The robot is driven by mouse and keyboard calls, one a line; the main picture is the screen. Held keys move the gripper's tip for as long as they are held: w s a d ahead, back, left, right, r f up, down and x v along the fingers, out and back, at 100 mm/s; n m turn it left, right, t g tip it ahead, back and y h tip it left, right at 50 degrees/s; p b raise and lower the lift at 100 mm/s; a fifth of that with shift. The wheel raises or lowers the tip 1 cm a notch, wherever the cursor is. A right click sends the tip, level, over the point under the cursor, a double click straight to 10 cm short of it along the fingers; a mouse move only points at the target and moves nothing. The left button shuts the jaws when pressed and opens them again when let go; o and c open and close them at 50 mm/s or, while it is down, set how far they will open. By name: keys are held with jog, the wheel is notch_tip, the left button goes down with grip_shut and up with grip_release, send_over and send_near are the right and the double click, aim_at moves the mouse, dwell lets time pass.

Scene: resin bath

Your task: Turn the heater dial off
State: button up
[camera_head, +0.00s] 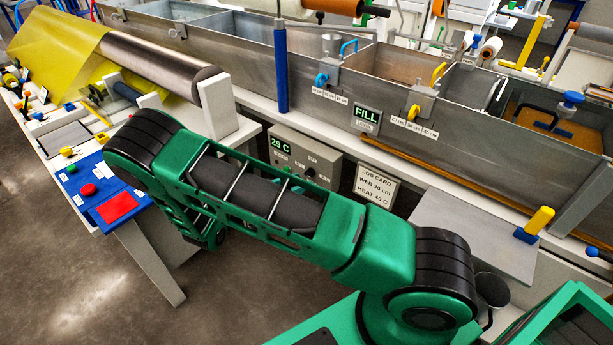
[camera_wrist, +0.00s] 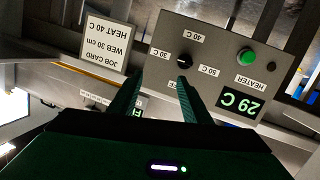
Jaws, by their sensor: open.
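The heater panel (camera_head: 327,158) is a grey box under the bath, with a display reading 29 C. In the wrist view the panel (camera_wrist: 215,35) appears upside down. Its black dial (camera_wrist: 184,60) sits among labels for 30 C, 40 C and 50 C; I cannot tell its exact setting. A green button (camera_wrist: 246,56) is near the HEATER label. My gripper (camera_wrist: 160,78) is open, its two green fingers apart with nothing visible between them. The right fingertip appears just below the dial in the picture; contact cannot be told. In the head view my arm hides the gripper.
A job card (camera_head: 375,187) beside the panel reads WEB 30 cm, HEAT 40 C. A sign (camera_head: 367,116) on the bath wall reads FILL. A grey shelf (camera_head: 470,235) juts out at right. A blue board (camera_head: 92,190) with buttons stands at left. Open floor lies front left.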

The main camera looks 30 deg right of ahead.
aim_at(306, 174)
jog(key=w+a+f+t, duration=0.1)
jog(key=a+f+t, duration=0.3)
jog(key=shift+n+h, duration=0.4)
jog(key=x, duration=1)
jog(key=shift+w+d, duration=0.15)
jog(key=shift+w, duration=0.2)
jog(key=shift+c, duration=0.4)
